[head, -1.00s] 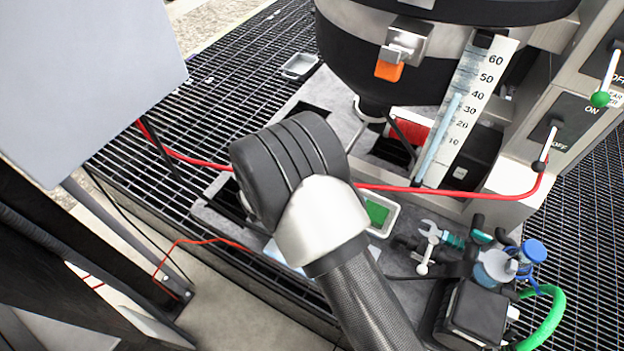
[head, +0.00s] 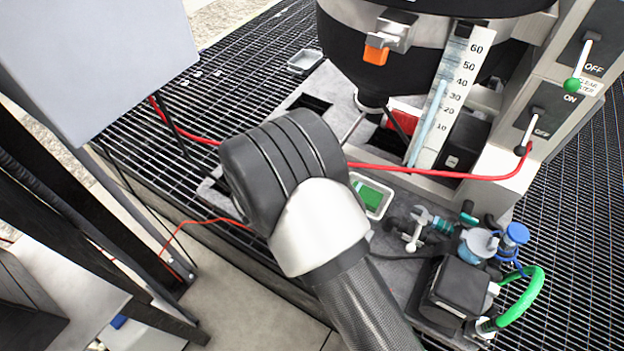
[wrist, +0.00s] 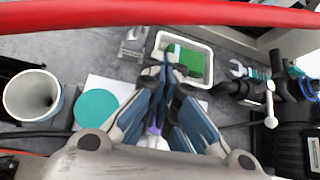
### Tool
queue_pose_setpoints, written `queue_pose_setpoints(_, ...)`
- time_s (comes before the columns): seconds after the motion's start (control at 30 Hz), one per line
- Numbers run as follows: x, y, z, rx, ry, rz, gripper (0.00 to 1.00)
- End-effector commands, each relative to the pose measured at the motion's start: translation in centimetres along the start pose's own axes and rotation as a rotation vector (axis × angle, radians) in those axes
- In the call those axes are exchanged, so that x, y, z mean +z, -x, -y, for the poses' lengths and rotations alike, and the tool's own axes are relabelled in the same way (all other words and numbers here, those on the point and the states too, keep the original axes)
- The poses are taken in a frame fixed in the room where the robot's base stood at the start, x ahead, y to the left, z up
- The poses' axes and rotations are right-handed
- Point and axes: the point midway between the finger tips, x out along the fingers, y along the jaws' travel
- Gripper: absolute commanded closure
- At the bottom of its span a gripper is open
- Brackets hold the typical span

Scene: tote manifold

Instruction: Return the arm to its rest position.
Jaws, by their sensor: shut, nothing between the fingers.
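My gripper (wrist: 167,82) shows in the wrist view with its fingers drawn together and nothing held between them. It hangs over the grey plate, just short of a white tray (wrist: 207,57) with a green pad inside. In the head view my dark, ridged wrist and silver forearm cover the middle of the plate, and the fingers are hidden behind them. The green-padded tray (head: 386,196) shows just to the right of my wrist there.
A red hose (head: 440,173) runs across behind my wrist; it crosses the top of the wrist view (wrist: 160,14). A black-and-silver vessel (head: 420,60) with a scale stands behind. A pump with valves (head: 465,285) is at right. A grey panel (head: 95,60) stands left.

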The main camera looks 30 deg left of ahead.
Motion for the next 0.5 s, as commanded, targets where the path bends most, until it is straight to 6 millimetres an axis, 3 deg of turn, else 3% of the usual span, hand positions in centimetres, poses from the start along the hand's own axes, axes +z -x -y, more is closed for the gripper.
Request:
queue_pose_setpoints(0.37,-0.1,-0.1,0.0,-0.001,0.0,-0.001,1.0)
queue_pose_setpoints(0.5,1.7,0.1,1.4,-0.028,-0.068,-0.007,1.0)
